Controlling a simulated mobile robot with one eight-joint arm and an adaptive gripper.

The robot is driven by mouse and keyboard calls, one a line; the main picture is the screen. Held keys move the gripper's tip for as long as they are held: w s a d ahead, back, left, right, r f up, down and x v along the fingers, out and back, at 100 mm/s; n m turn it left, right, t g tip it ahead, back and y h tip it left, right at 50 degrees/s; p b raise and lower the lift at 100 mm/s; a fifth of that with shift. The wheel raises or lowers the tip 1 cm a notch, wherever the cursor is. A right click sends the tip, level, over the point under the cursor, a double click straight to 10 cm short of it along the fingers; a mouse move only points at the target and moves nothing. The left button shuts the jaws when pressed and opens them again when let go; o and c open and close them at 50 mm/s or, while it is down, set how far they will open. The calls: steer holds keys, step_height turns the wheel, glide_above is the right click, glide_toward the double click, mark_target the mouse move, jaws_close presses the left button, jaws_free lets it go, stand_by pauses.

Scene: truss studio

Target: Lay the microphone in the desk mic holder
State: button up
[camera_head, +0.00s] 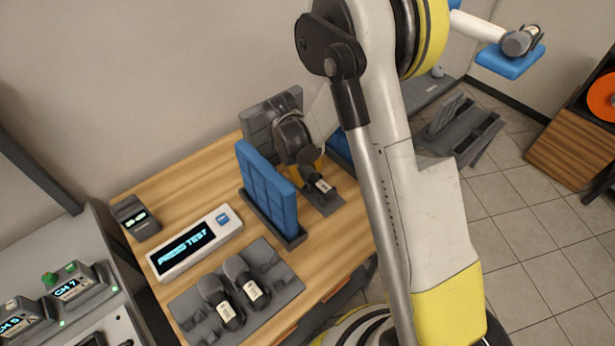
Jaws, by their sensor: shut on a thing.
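My gripper (308,172) reaches down behind my arm into the space beside an upright blue panel. It is shut on a dark microphone (322,187), whose pale label shows just below the fingers. The microphone is low over a dark flat base (327,203); I cannot tell whether they touch. A dark grey tray with mic-shaped slots (183,309), which looks like the desk mic holder, lies at the front of the wooden desk. Two dark microphones with white labels, one on the left (221,302) and one on the right (245,283), lie in it. Its right end looks empty.
The blue panel (268,190) stands left of my gripper, with a dark panel (262,115) behind. A display reading "PRESS TEST" (194,243) and a small dark device (136,218) are on the desk. A blue pad (510,64) is at upper right.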

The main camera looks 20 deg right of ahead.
steer(key=shift+f, duration=0.25)
steer(key=o, duration=1.4)
steer(key=shift+c, duration=0.2)
steer(key=p+v, duration=0.5)
steer(key=v, duration=0.7)
steer(key=s+d+r+m+t+y, duration=0.1)
steer(key=s+r+t, duration=0.1)
steer(key=s+r, duration=0.35)
steer(key=s+d+r+m+t, duration=0.1)
steer(key=s+r, duration=0.1)
steer(key=r, duration=0.6)
steer(key=s+r+m+t+y, duration=0.1)
steer(key=s+r+t, duration=0.3)
steer(key=s, duration=0.7)
steer(key=shift+s+d+r+m+y, duration=0.25)
steer(key=shift+d+r+m+y, duration=0.15)
steer(key=shift+m, duration=0.3)
